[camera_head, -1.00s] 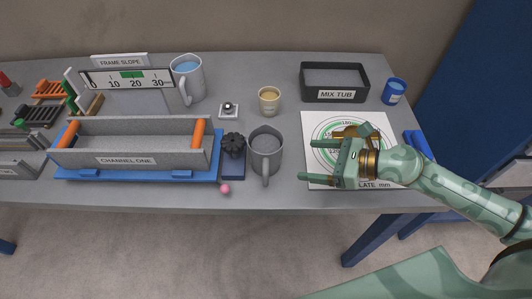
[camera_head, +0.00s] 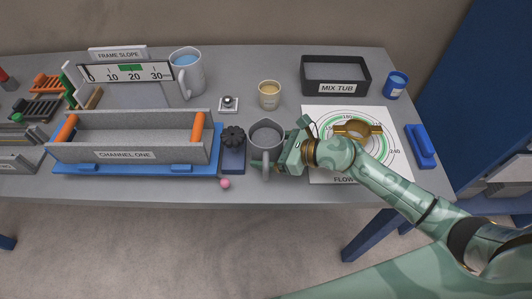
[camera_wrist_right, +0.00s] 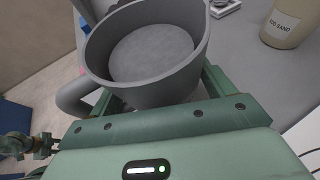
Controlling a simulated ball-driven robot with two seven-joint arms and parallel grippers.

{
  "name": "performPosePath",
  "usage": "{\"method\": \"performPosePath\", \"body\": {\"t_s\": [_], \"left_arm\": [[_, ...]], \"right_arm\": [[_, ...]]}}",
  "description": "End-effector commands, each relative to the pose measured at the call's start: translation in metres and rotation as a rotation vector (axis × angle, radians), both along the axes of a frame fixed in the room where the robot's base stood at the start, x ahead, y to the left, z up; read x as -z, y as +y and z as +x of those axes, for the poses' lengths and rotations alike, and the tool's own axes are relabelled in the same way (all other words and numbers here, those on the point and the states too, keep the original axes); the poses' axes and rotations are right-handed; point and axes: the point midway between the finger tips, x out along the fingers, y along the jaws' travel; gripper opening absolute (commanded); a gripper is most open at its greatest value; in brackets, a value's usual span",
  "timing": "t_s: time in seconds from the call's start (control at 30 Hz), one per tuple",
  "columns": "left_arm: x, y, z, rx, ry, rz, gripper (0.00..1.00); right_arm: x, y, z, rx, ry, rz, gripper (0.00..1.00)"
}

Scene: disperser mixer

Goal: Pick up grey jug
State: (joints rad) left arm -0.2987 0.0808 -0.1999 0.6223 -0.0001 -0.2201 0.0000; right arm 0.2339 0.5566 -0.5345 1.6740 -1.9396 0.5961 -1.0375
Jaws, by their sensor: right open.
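The grey jug (camera_head: 266,136) stands upright on the table, right of the blue-based channel. Its handle points toward the front edge. My right gripper (camera_head: 280,146) is open at the jug's right side, with one finger in front and one behind. In the right wrist view the jug (camera_wrist_right: 150,92) fills the top middle, with its handle at lower left. It looks empty inside. The open fingers (camera_wrist_right: 160,92) flank its lower wall, partly hidden by the jug; I cannot tell whether they touch. A green part at the wrist view's left edge may be my left arm; its jaws are unclear.
A pink ball (camera_head: 225,184) lies near the front edge. Behind are a sand cup (camera_head: 269,95) and a jug of blue liquid (camera_head: 188,78). A flow plate (camera_head: 391,170) lies right.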

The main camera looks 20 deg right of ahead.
Motion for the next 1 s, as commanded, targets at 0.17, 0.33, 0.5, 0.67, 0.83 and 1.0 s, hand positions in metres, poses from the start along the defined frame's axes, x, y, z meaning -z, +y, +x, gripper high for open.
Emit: {"method": "performPosePath", "body": {"t_s": [0.17,0.33,0.5,0.67,0.83,1.0], "left_arm": [[0.0,0.0,-0.001,0.0,0.001,-0.001,0.36],[0.0,0.0,-0.001,0.001,0.002,0.0,0.36],[-0.001,0.0,-0.001,0.001,0.002,0.0,0.36],[-0.009,0.0,0.0,0.001,-0.002,-0.001,0.36],[-0.028,-0.001,0.004,0.0,-0.011,-0.001,0.36],[-0.053,-0.001,0.01,0.0,-0.024,-0.001,0.36]], "right_arm": [[0.0,0.0,0.0,0.0,0.0,0.0,0.51],[-0.001,0.0,0.0,0.0,-0.002,0.001,0.39],[-0.003,0.0,0.0,0.001,-0.002,0.001,0.39],[-0.018,0.0,0.0,-0.001,-0.006,-0.001,0.39],[-0.05,-0.005,-0.01,-0.002,-0.004,-0.002,0.39],[-0.094,-0.019,-0.044,-0.003,-0.005,-0.002,0.39]]}}
